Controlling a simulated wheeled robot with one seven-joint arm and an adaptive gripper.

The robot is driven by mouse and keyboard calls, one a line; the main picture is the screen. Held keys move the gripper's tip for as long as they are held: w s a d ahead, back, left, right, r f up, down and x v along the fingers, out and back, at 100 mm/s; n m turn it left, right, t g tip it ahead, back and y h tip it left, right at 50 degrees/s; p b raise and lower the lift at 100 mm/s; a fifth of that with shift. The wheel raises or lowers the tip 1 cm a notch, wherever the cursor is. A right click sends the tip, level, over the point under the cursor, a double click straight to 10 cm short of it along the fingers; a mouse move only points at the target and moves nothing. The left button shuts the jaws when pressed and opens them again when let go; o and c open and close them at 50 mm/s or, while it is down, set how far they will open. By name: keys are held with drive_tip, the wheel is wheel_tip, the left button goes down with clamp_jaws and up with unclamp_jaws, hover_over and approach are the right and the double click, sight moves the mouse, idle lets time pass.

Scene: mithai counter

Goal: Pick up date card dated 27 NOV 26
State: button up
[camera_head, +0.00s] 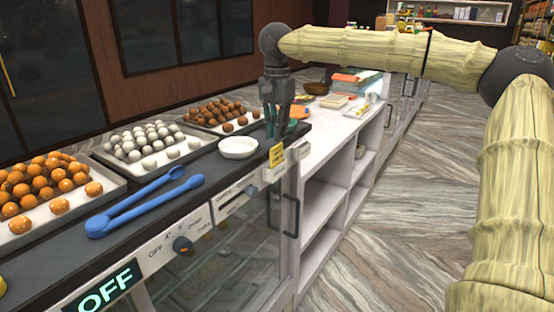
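My gripper (278,132) hangs fingers down over the far right end of the dark counter, behind the white bowl. Its two fingers look apart, with nothing seen between them. A small yellow card (277,155) with dark marks stands upright at the counter's front edge, just below and in front of my gripper. A white card or tag (300,151) is to its right, at the corner. The print on both is too small to read, so I cannot tell which carries the date 27 NOV 26.
A white bowl (238,148) and blue tongs (145,203) lie on the counter. Trays of orange (18,238), white (122,172) and brown sweets (192,125) line its back. A white shelf unit (330,190) adjoins on the right, with items on top. The wooden floor (405,225) is clear.

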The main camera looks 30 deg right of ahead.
sight(277, 145)
drive_tip(key=shift+w+f, duration=0.25)
drive_tip(key=shift+f, duration=0.9)
drive_tip(key=shift+s+d+f+p, duration=0.1)
drive_tip(key=shift+f+p, duration=0.4)
drive_tip(key=shift+f, duration=0.15)
wheel_tip(277, 145, down, 4)
drive_tip(key=shift+d+f+p, duration=0.1)
drive_tip(key=shift+p, duration=0.5)
clamp_jaws()
